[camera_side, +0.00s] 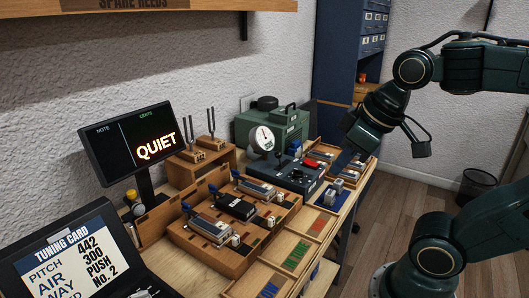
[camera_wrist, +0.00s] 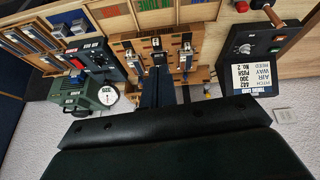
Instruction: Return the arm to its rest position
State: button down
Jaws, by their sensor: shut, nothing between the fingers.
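My gripper (camera_side: 343,162) is in the right half of the side view, at the end of my dark green arm. It points down and left, above the right end of the bench, and its fingers are shut with nothing between them. In the wrist view the dark shut fingers (camera_wrist: 165,92) reach up the middle of the picture over the bench, which appears upside down. I cannot tell from the frames whether the fingertips touch anything; they look raised clear.
A wooden rack (camera_side: 205,250) holds several reed plates. A green machine with a gauge (camera_side: 285,125), a dark control box (camera_side: 300,178) and a display reading QUIET (camera_side: 150,140) stand on the bench. A tuning card screen (camera_side: 75,255) is front left. Open floor (camera_side: 400,200) lies right.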

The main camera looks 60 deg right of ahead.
jog(key=shift+s+a+f+m, duration=0.5)
jog(key=shift+s+a+f, duration=0.1)
jog(key=shift+s, duration=0.15)
